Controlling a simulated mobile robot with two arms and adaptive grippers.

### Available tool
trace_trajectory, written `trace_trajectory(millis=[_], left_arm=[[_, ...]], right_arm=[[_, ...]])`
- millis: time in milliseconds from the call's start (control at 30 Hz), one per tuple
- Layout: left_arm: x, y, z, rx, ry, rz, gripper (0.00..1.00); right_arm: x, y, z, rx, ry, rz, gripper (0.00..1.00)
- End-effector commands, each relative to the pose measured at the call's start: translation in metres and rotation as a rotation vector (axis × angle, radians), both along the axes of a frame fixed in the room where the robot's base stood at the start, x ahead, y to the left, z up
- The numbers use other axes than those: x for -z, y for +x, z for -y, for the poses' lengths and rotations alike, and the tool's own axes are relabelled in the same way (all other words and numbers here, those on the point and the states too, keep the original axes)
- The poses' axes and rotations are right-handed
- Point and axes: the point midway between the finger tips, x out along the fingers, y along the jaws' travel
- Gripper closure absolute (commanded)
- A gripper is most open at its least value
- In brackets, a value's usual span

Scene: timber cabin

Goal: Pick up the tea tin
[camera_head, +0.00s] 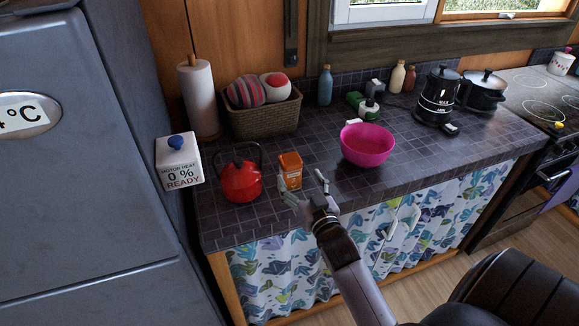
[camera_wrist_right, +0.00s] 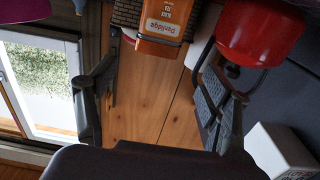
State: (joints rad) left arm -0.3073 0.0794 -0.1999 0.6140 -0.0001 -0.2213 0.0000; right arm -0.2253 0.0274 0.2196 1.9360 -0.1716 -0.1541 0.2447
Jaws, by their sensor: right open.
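An orange tin (camera_head: 291,168) with pale lettering, the likeliest tea tin, stands upright on the dark tiled counter, right of the red kettle. My right gripper (camera_head: 304,186) is open and empty just on the near side of it, one finger close to its lower front. In the right wrist view the tin (camera_wrist_right: 164,22) shows upside down at the top edge, partly cut off. There it lies beyond the open fingers (camera_wrist_right: 157,85), roughly in line with the gap between them. I cannot tell whether a finger touches it. My left gripper is not in view.
The red kettle (camera_head: 241,181) stands close on the tin's left, a pink bowl (camera_head: 368,146) to its right. A wicker basket (camera_head: 263,120) and paper roll (camera_head: 198,98) stand behind. The counter's front right is clear.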

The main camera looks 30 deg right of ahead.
Motion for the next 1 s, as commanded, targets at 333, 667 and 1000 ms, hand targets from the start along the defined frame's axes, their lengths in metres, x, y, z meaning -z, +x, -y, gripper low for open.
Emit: trace_trajectory(millis=[333, 667, 1000], left_arm=[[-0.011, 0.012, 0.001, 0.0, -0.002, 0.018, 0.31], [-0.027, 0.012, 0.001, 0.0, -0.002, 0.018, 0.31], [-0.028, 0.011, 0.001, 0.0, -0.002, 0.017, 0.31]], right_arm=[[0.0, 0.04, 0.01, 0.0, -0.001, -0.001, 0.27], [0.001, 0.078, 0.024, -0.001, 0.001, 0.0, 0.27], [0.003, 0.088, 0.026, -0.001, 0.0, -0.001, 0.27]])
